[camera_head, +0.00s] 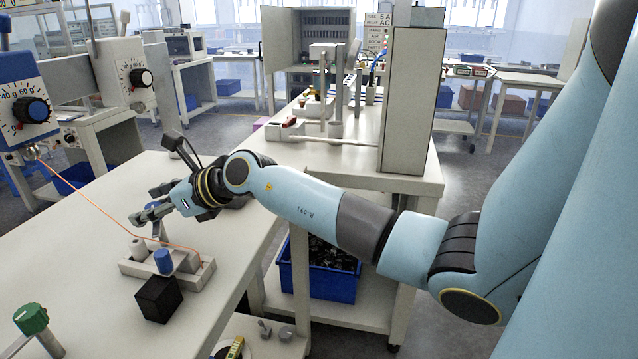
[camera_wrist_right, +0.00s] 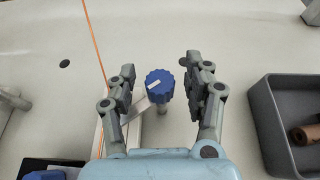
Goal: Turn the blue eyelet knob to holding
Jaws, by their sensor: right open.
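The blue knob (camera_wrist_right: 159,84) is ribbed, with a white mark on top, and sits on a grey post in the right wrist view. A flat grey lever or plate shows at its left. My right gripper (camera_wrist_right: 160,80) is open with one finger on each side of the knob, and gaps show between fingers and knob. An orange cord (camera_wrist_right: 95,40) passes left of the knob. My left gripper is not in view.
A pale block (camera_head: 195,275) with a blue cylinder (camera_head: 163,261) and a black cube (camera_head: 158,298) stand near the gripper. A grey bin (camera_wrist_right: 270,120) holds a brown cylinder (camera_wrist_right: 305,133). Dial boxes (camera_head: 130,78) stand at the left. A green knob (camera_head: 31,318) is at front left.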

